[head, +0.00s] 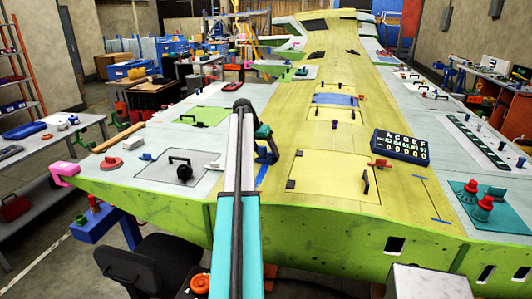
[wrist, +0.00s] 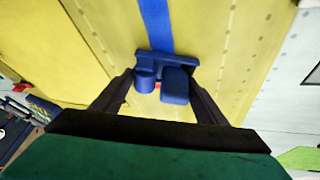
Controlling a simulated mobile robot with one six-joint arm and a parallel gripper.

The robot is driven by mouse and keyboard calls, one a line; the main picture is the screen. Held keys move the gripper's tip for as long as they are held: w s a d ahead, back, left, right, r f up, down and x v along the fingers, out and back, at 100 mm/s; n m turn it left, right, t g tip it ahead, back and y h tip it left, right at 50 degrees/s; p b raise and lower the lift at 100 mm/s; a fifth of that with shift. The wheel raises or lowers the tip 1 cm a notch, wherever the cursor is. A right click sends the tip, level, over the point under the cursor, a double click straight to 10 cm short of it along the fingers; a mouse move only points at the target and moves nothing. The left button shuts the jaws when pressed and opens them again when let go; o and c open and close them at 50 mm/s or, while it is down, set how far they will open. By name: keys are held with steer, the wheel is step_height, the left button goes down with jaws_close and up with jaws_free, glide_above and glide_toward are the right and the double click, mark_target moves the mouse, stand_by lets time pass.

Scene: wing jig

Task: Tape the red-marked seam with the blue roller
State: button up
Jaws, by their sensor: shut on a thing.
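My gripper (wrist: 160,92) is shut on the blue roller (wrist: 175,84), whose parts sit between the two dark fingers. The roller is at or just above the yellow-green wing skin; I cannot tell if it touches. A straight strip of blue tape (wrist: 155,25) runs from the roller up to the top edge of the wrist view. A little red shows beside the roller, and the rest of any red mark is hidden. In the head view, my gripper (head: 266,152) is low over the wing, and a short piece of blue tape (head: 262,174) shows near it.
The wing (head: 330,215) fills the middle. On it are a dark blue lettered board (head: 401,146), a red clamp-like piece (head: 380,163), red fixtures (head: 480,205) at right and a black-handled plate (head: 178,170) at left. A black chair (head: 150,268) stands below the front edge.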

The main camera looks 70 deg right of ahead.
mark_target(267, 159)
steer(key=shift+d, duration=1.75)
steer(key=shift+a+f, duration=0.1)
steer(key=shift+a, duration=0.05)
steer(key=shift+a, duration=1.6)
steer(key=shift+a, duration=0.1)
steer(key=shift+s+a+b, duration=0.15)
steer(key=shift+a+b, duration=0.15)
steer(key=shift+a, duration=1.35)
steer(key=shift+a, duration=0.15)
steer(key=shift+a, duration=1.55)
